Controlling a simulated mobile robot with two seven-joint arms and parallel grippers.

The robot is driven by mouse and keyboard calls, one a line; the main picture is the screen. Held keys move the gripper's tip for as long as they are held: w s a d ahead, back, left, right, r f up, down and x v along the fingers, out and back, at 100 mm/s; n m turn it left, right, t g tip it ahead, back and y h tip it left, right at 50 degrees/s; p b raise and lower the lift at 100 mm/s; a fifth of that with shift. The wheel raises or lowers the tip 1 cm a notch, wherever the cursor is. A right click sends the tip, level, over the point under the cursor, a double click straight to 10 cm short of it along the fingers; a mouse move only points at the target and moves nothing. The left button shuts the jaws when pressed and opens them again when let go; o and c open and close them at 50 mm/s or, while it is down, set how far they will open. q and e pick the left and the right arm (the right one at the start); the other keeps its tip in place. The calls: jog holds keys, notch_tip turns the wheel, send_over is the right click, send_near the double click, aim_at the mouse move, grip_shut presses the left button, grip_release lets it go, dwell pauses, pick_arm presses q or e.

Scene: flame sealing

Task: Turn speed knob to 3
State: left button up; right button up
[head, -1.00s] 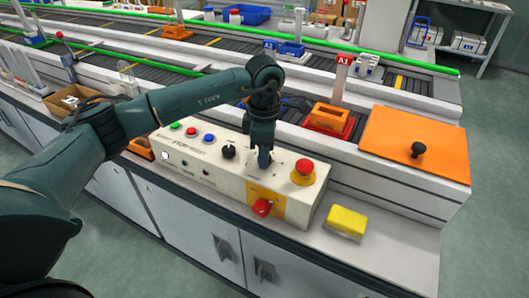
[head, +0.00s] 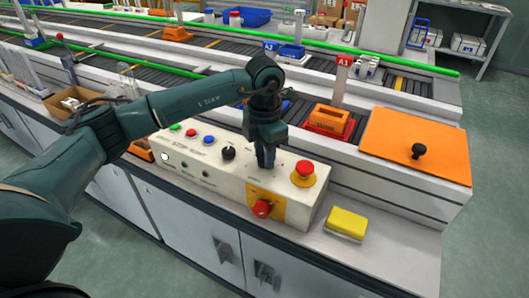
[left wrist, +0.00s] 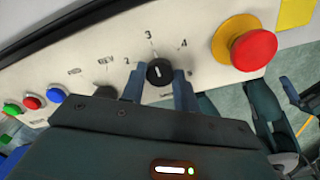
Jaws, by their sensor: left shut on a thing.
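The white control box (head: 190,165) stands on the counter with its buttons and knobs on the sloped top. My left gripper (head: 265,160) points down at the panel, left of the red emergency button (head: 305,167). In the left wrist view the black speed knob (left wrist: 159,72) sits between the two fingers of my left gripper (left wrist: 160,82), which are shut on it. The marks 2, 3 and 4 (left wrist: 148,34) are printed around it. The knob's white line points roughly up toward 3; its exact alignment is hard to tell. In the head view the gripper hides this knob.
Another black knob (head: 228,153) and green, red and blue buttons (head: 209,139) lie to the left on the panel. A red switch (head: 262,208) on a yellow plate is at the front. A yellow block (head: 346,222) lies right of the box. Conveyors run behind.

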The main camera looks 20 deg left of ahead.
dwell(0.4)
pick_arm(q)
jog(key=o, duration=1)
jog(key=shift+c, duration=0.2)
jog(key=shift+r, duration=0.1)
notch_tip(320, 180, up, 13)
